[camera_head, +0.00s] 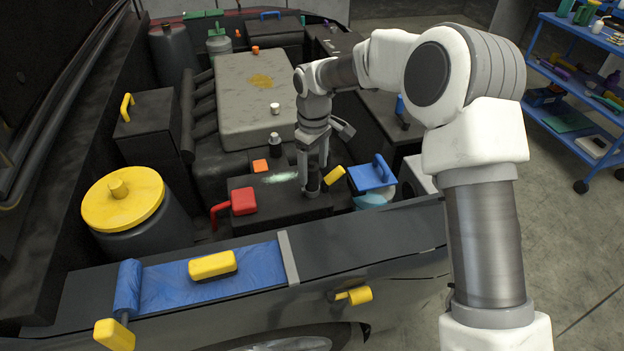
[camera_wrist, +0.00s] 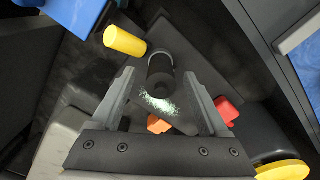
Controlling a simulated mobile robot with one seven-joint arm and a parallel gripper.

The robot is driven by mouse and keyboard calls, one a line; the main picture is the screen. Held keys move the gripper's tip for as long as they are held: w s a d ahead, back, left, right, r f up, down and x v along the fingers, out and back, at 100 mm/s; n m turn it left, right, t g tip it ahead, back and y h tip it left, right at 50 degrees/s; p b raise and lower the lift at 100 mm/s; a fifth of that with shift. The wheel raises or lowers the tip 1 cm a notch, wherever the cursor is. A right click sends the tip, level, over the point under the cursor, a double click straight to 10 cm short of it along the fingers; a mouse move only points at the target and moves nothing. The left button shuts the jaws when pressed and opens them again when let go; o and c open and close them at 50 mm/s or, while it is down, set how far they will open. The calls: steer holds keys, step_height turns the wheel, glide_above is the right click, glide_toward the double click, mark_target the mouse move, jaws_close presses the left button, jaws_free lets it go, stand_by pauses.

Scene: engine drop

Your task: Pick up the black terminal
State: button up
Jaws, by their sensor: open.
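A black cylindrical piece, which looks like the black terminal (camera_wrist: 160,66), stands out in the wrist view just beyond and between the fingertips. In the head view my arm and fingers mostly hide that spot on the dark battery box (camera_head: 262,208). My gripper (camera_head: 314,180) points down over the right part of the box. In the wrist view my gripper (camera_wrist: 158,76) is open, with one finger on each side and nothing visibly clasped. I cannot tell whether the fingers touch the piece. A pale crusty patch (camera_head: 283,177) lies on the box top.
A red clamp (camera_head: 243,201) sits at the box's left, and an orange cap (camera_head: 261,166) behind it. A yellow cylinder (camera_head: 334,174) and a blue-handled part (camera_head: 373,174) are close on the right. A yellow brush-like block (camera_head: 212,265) lies on the blue cloth (camera_head: 160,290) in front.

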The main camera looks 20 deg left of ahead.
mark_target(312, 181)
steer(key=f, duration=0.5)
steer(key=shift+a+f+b, duration=0.25)
steer(key=shift+f+b, duration=0.1)
steer(key=shift+b, duration=0.05)
steer(key=shift+r, duration=0.1)
jaws_close()
